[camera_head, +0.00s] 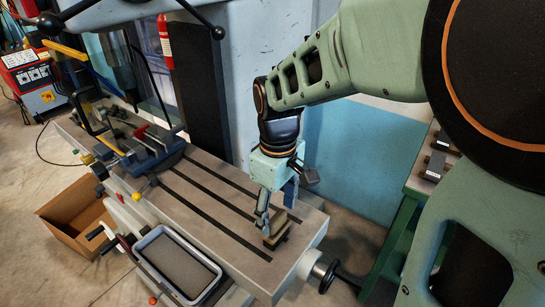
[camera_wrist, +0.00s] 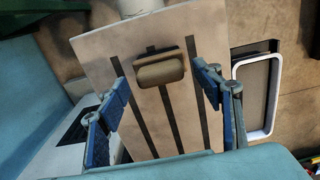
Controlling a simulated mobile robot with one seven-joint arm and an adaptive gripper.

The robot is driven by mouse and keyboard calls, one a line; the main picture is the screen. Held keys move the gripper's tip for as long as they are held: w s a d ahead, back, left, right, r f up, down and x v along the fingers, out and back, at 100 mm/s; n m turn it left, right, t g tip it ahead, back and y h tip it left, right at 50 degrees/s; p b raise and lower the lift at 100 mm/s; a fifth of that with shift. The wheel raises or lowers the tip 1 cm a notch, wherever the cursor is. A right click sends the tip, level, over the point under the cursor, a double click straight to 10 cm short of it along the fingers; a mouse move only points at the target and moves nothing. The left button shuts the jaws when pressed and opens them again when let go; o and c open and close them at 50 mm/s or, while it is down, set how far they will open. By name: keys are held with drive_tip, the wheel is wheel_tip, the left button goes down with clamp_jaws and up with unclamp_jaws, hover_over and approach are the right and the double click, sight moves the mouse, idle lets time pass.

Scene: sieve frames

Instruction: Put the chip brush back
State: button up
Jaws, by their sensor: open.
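The chip brush (camera_wrist: 160,70) appears as a tan block with a dark strip along its far side. In the head view the brush (camera_head: 276,231) sits near the table's right end, partly hidden by my fingers. My gripper (camera_wrist: 158,66) is open, its blue fingers apart to the left and right of the brush in the wrist view. In the head view my gripper (camera_head: 266,212) points down close over the brush. Whether a finger touches it I cannot tell.
The slotted table (camera_head: 205,180) carries a blue vise (camera_head: 145,150) at its left. A white-rimmed tray (camera_head: 136,253) lies along the front; its rim (camera_wrist: 236,105) also shows in the wrist view. A cardboard box (camera_head: 75,210) stands on the floor. The table's middle is clear.

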wheel_tip(320, 180, up, 10)
drive_tip(key=p, duration=0.7)
drive_tip(key=shift+w, duration=0.1)
